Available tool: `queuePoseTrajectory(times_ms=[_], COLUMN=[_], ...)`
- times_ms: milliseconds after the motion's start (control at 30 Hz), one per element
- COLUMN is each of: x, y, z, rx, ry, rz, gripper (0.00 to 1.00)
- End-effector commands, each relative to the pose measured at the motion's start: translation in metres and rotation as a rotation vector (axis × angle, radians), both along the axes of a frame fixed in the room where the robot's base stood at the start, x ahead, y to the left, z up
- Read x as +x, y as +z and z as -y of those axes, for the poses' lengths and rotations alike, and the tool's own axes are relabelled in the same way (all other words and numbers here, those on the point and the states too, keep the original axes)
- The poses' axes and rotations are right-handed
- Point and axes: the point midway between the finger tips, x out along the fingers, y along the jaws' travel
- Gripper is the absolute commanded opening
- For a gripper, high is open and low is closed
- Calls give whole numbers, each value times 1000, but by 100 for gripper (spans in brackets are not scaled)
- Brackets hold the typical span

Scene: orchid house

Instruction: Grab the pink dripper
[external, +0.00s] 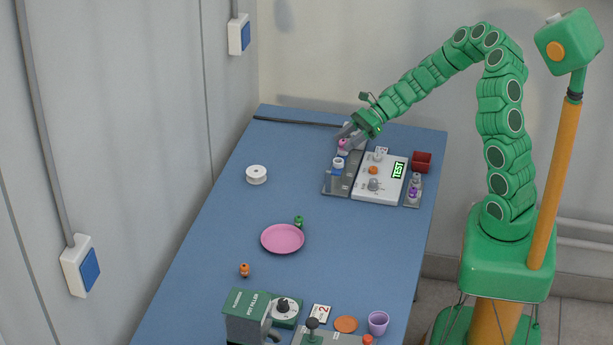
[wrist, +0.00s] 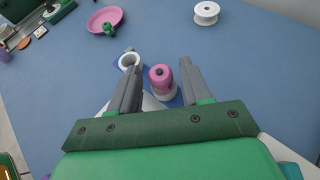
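The pink dripper (wrist: 160,77) stands upright between the two grey fingers of my gripper (wrist: 158,70) in the wrist view, with a visible gap to each finger. It has a dark tip on top and a white base. In the external view the pink dripper (external: 342,143) shows at the far end of the table on a grey rack, partly hidden by my gripper (external: 350,136). My gripper is open around it.
A white ring-topped item (wrist: 129,61) stands just left of the dripper in the wrist view. A white panel (external: 366,190) with knobs, purple drippers (external: 413,192) and a red box (external: 422,161) are nearby. A white spool (external: 257,174) and pink plate (external: 268,242) lie on the blue table.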

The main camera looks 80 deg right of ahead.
Motion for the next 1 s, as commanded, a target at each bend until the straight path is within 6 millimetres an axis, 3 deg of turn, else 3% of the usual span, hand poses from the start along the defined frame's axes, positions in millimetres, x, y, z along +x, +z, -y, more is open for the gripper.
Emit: queuePoseTrajectory(times_ms=[33, 300, 667, 900, 1000], x=[0, 0, 0, 0, -10], y=[0, 0, 5, 32, 44], z=[0, 0, 0, 1, -2], rx=[0, 0, -2, -4, -2], ry=[0, 0, 0, -1, -2], rz=[0, 0, 0, 1, 2], gripper=[39, 0, 0, 0, 0])
